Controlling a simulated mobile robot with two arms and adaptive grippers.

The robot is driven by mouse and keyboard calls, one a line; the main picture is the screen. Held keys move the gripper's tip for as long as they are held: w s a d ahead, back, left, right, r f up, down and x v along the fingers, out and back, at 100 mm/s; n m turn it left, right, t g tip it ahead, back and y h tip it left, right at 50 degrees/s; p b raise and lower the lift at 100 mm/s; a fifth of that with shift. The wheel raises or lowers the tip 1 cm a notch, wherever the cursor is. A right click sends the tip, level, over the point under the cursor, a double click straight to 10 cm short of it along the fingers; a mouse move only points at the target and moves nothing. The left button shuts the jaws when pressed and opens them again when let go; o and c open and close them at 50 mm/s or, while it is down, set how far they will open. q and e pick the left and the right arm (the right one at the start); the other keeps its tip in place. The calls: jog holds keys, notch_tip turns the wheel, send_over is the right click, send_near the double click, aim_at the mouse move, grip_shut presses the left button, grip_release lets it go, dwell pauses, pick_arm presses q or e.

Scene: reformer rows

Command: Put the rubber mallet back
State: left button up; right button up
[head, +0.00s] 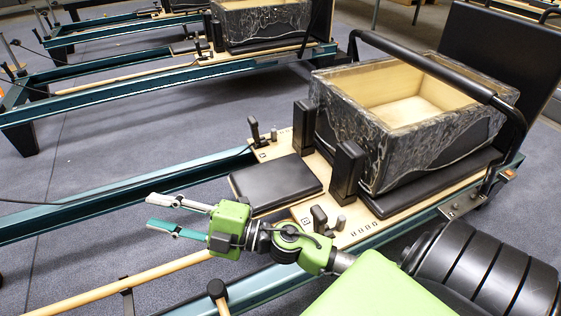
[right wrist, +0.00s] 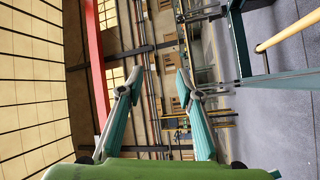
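What looks like the rubber mallet (head: 216,289), with a black head and a pale handle, shows at the bottom edge of the head view. Most of its handle is cut off by the frame. My right gripper (head: 160,214) is above and to the left of it in the picture, apart from it. Its teal-lined fingers are spread with nothing between them. In the right wrist view the same gripper (right wrist: 160,75) is open and empty. My left gripper does not show in either view.
A dark marbled box (head: 430,135) with a bare wooden inside stands on the nearest reformer's carriage. Black shoulder blocks (head: 348,172) and a black pad (head: 275,183) are in front of it. A wooden pole (head: 120,283) runs along the teal rail. Grey floor (head: 120,150) lies between the rows.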

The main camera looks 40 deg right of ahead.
jog(key=w+d+m+t+h, duration=0.2)
jog(key=d+m+t+h, duration=0.1)
jog(key=d+m+h, duration=0.55)
jog(key=s+d+f+m+g+h, duration=0.3)
jog(key=d+f+m, duration=0.1)
jog(key=f+m, duration=0.15)
jog(key=s+d+f+m+g+h, duration=0.2)
jog(key=s+d+f+m+h, duration=0.15)
jog(key=f, duration=0.25)
jog(key=s+a+f+m+g+y, duration=0.1)
jog(key=s+a+f+g, duration=0.1)
jog(key=s+f+g, duration=0.3)
jog(key=s+a+f+m+g+y, duration=0.1)
jog(key=s+a+f+g, duration=0.2)
jog(key=s, duration=1.1)
notch_tip(320, 180, down, 3)
jog(key=shift+a+f+g+y, duration=0.2)
jog(key=shift+g+y, duration=0.2)
jog(key=shift+g, duration=0.5)
jog(key=shift+w, duration=0.1)
